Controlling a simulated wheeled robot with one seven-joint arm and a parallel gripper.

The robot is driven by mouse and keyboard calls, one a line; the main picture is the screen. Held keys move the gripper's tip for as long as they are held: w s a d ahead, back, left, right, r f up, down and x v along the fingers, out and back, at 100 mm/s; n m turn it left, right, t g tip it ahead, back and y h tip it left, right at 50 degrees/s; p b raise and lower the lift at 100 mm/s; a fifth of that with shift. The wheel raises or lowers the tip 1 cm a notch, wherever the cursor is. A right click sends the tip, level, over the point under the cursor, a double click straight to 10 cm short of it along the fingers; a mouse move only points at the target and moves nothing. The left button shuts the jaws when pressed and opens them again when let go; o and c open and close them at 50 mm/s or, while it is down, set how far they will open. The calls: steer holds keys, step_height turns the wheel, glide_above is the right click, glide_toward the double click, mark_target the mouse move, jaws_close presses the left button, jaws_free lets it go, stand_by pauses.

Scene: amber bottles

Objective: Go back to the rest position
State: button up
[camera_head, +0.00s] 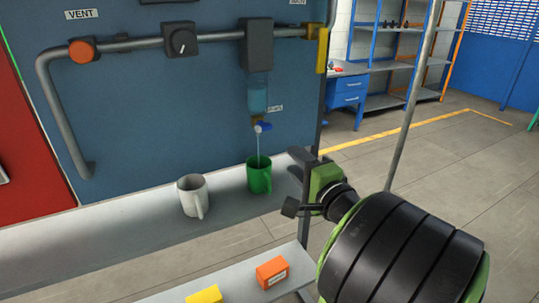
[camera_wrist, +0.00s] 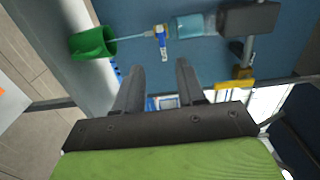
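My gripper (camera_head: 291,182) is at the right of the green mug in the head view, in front of the shelf's right end. In the wrist view my gripper (camera_wrist: 157,82) has its two fingers apart with nothing between them. The green mug (camera_head: 259,177) stands upright on the shelf under a small tap with a blue handle (camera_head: 263,127). A thin pale stream runs from the tap down into the mug. The mug also shows in the wrist view (camera_wrist: 92,43), turned sideways, apart from the fingers.
A white mug (camera_head: 192,196) stands on the grey shelf (camera_head: 110,235), left of the green one. An orange block (camera_head: 272,272) and a yellow block (camera_head: 205,295) lie on a lower front surface. A pipe (camera_head: 140,43) with knobs crosses the blue panel. Open floor lies right.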

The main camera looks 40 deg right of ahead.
steer(key=w+a+f+n+g+y+p, duration=0.1)
steer(key=w+a+f+n+g+y, duration=0.15)
steer(key=a+n, duration=0.4)
steer(key=w+a+f+n+g+y+p, duration=0.2)
steer(key=a+n+g+y, duration=0.15)
steer(key=a, duration=0.65)
steer(key=s+a+n+g+h+p, duration=0.1)
steer(key=s+a+n+g+p, duration=0.2)
steer(key=s+a+n+g, duration=0.2)
steer(key=s+a+n, duration=0.3)
steer(key=s+n, duration=0.3)
steer(key=s, duration=0.3)
steer(key=shift+s+f+g+p, duration=0.2)
steer(key=shift+f+g+p, duration=0.1)
steer(key=shift+g+p, duration=0.1)
